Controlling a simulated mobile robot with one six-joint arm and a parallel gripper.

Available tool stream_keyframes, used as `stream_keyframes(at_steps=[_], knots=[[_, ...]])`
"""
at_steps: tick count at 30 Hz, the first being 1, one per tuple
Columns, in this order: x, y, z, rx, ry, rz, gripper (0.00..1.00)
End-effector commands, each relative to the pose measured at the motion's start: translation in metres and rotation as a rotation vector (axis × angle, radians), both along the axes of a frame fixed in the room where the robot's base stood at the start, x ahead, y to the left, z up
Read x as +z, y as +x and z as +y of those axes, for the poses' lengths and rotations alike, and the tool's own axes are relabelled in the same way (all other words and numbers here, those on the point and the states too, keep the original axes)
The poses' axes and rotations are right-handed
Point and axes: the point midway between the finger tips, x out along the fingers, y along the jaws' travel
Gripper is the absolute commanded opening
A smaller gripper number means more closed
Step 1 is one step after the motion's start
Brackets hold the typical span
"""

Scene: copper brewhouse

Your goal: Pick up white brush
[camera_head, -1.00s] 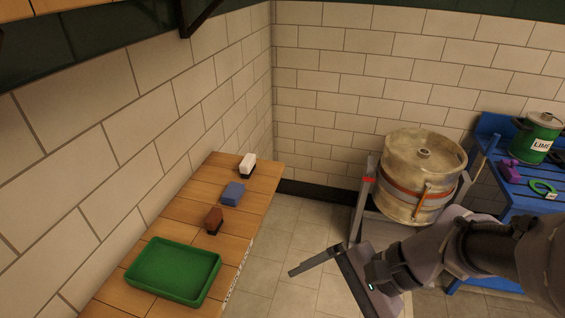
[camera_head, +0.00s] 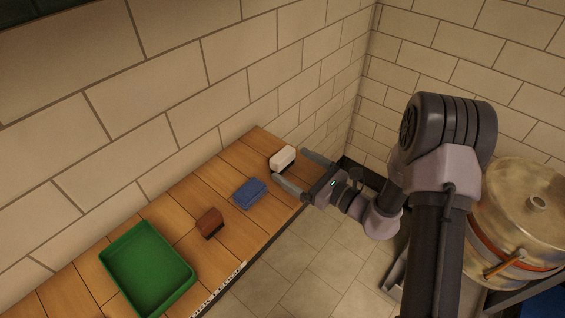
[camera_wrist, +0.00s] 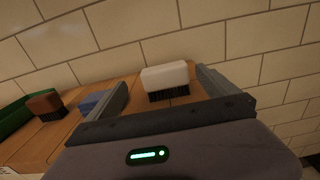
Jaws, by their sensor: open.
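The white brush (camera_head: 283,157), a white block with dark bristles underneath, stands at the far end of the wooden bench near the tiled wall. In the wrist view the white brush (camera_wrist: 166,79) lies ahead, between the two finger lines. My gripper (camera_head: 290,168) is open and empty, with its fingers reaching toward the brush from the right. One finger appears on each side of the brush, but I cannot tell how deep it sits between them. In the wrist view my gripper (camera_wrist: 163,88) shows both fingers spread apart.
On the wooden bench (camera_head: 180,205) are a blue block-like item (camera_head: 250,192), a brown brush (camera_head: 209,223) and a green tray (camera_head: 148,268). The tiled wall runs close behind the bench. A metal keg (camera_head: 520,215) stands at the right.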

Motion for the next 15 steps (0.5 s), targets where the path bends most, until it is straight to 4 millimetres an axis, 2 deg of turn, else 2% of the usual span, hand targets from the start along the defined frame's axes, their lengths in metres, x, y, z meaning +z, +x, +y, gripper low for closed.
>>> stream_keyframes(at_steps=[8,15], knots=[[0.005,0.034,0.035,0.004,0.0,-0.002,0.98],[0.007,0.037,0.038,0.002,-0.001,-0.001,0.98]])
